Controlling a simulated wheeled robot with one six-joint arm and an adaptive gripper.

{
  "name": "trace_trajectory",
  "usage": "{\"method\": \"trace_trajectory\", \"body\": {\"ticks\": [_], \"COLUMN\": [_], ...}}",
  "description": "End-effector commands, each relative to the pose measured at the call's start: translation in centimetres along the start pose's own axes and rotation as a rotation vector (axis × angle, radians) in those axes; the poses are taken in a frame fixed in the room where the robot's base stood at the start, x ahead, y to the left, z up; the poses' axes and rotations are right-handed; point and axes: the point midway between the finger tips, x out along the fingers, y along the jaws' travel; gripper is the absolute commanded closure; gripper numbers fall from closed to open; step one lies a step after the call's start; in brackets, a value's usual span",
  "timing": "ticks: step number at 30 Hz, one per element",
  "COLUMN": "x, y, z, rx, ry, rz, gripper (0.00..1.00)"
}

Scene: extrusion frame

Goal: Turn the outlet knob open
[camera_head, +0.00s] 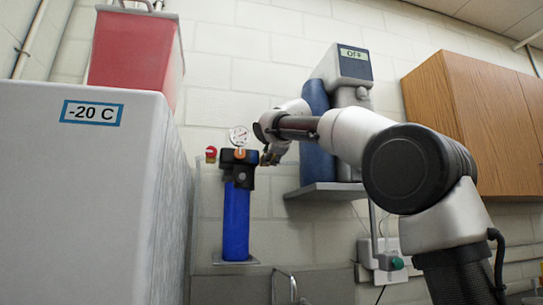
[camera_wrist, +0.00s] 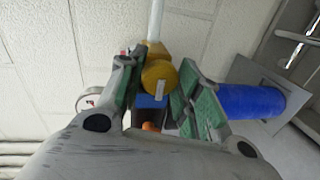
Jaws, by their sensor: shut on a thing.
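A blue filter housing (camera_head: 236,222) with a black head hangs on the wall; it also shows in the wrist view (camera_wrist: 252,100). My gripper (camera_head: 268,157) is at the right side of the black head. In the wrist view, a round yellow knob (camera_wrist: 158,76) with a pale mark sits between the green-padded fingers of my gripper (camera_wrist: 161,68), which is shut on it. In the head view this knob is hidden by the gripper. A red knob (camera_head: 211,152) stands out on the left side of the filter.
A round gauge (camera_head: 239,136) and an orange part (camera_head: 240,153) are on the filter head. A white freezer marked -20 C (camera_head: 85,200) stands at left with a red container (camera_head: 135,50) on top. A shelf (camera_head: 325,190) carries a purifier reading OFF (camera_head: 352,65). A wooden cabinet (camera_head: 475,120) hangs right.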

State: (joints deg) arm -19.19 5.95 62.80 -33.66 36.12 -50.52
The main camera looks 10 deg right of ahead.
Motion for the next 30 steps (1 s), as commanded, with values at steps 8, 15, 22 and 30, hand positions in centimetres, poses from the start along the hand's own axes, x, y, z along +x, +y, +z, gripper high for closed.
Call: {"method": "trace_trajectory", "body": {"ticks": [8,15,22,30], "x": [0.0,-0.3,-4.3,-9.9], "y": [-0.1,0.0,0.1,0.0], "z": [0.0,0.0,-0.1,-0.1], "rx": [0.0,0.001,0.001,0.0], "ry": [-0.001,0.0,0.002,0.003], "rz": [-0.002,-0.001,0.0,0.0], "gripper": [0.44,0.44,0.44,0.44]}}
